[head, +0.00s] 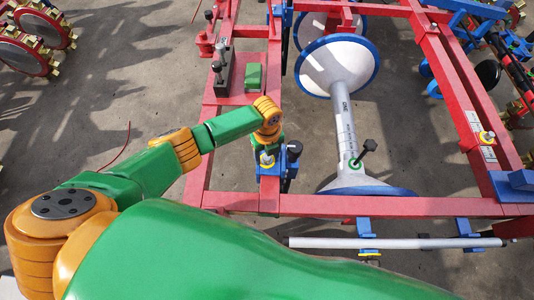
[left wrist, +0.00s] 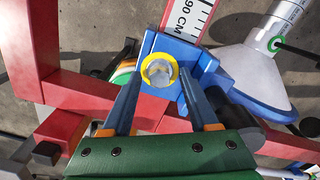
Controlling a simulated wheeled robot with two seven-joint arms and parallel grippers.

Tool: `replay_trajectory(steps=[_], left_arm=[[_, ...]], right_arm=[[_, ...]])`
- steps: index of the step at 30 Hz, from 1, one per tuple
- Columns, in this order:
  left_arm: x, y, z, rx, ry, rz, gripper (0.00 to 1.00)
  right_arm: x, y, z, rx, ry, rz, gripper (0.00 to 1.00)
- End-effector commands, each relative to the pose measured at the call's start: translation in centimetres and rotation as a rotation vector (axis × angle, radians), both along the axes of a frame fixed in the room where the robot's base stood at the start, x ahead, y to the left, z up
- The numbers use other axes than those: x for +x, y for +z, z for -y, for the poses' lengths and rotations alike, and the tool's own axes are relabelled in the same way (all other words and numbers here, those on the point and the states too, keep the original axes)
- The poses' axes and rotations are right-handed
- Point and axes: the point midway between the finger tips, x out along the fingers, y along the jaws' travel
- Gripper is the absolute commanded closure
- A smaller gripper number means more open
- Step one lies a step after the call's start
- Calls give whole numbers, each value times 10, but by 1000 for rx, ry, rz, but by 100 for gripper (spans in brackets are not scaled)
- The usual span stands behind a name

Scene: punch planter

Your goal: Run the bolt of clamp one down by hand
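The clamp bolt (left wrist: 158,72) has a pale round head inside a yellow ring, on top of a blue clamp (left wrist: 205,62) fixed to the red beam. It also shows in the head view (head: 267,161), just below my left wrist. My left gripper (left wrist: 160,78) has its two blue-grey fingers apart, with the tips on either side of the yellow ring. Whether they touch it I cannot tell. My right gripper is not in view.
A white-and-blue disc wheel pair (head: 338,65) on a grey shaft with a black knob lies inside the red frame (head: 360,205). A green block (head: 254,77) and a grey vise-like part (head: 218,66) stand on the left red plate. A long grey rod (head: 395,243) runs along the front.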

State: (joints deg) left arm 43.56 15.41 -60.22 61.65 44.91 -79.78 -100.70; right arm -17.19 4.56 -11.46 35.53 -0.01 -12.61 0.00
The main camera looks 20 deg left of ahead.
Motion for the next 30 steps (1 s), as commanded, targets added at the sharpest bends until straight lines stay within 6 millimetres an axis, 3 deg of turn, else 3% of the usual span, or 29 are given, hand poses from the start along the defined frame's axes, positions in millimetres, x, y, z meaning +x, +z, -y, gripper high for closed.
replay_trajectory(steps=[5,12,15,25,30], left_arm=[[1,6,0,-1,0,2,40],[1,56,0,0,-1,3,40],[1,68,0,-1,-1,2,40],[0,72,0,0,0,0,40],[1,103,1,-1,-2,5,40]], right_arm=[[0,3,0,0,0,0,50],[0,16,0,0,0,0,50],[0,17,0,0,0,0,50],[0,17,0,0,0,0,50],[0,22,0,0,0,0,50]])
